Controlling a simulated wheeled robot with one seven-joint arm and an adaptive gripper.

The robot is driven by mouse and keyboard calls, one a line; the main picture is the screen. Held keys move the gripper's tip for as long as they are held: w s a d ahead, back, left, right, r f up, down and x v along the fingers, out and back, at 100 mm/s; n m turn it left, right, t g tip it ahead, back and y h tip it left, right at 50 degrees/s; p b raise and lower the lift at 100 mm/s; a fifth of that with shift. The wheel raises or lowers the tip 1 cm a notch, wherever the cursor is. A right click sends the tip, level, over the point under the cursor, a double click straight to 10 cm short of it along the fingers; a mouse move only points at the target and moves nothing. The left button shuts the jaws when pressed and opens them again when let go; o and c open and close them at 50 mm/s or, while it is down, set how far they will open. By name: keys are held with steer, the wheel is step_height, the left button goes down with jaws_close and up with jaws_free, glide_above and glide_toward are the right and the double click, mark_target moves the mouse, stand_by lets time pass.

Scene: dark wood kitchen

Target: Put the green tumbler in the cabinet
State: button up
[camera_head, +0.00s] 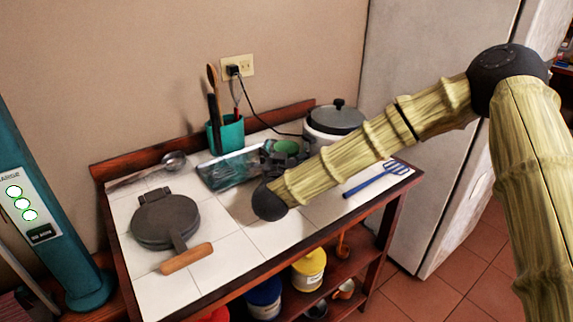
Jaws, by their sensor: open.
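The green tumbler (287,146) shows as a small round green shape on the tiled table, toward the back right. My gripper (284,152) is there too, its dark fingers open around or just in front of the green shape. Most of the tumbler is hidden by my gripper. I cannot tell whether the fingers touch it. No cabinet can be made out for sure in this view.
A teal utensil holder (226,134), a rice cooker (336,117), a blue slotted spatula (375,179) and a dark round press (165,221) stand or lie on the table. A ladle (173,162) lies at the back left. Jars (308,270) fill the shelf below. A grey fridge (430,110) stands right.

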steer(key=c, duration=1.2)
steer(key=shift+r, duration=0.1)
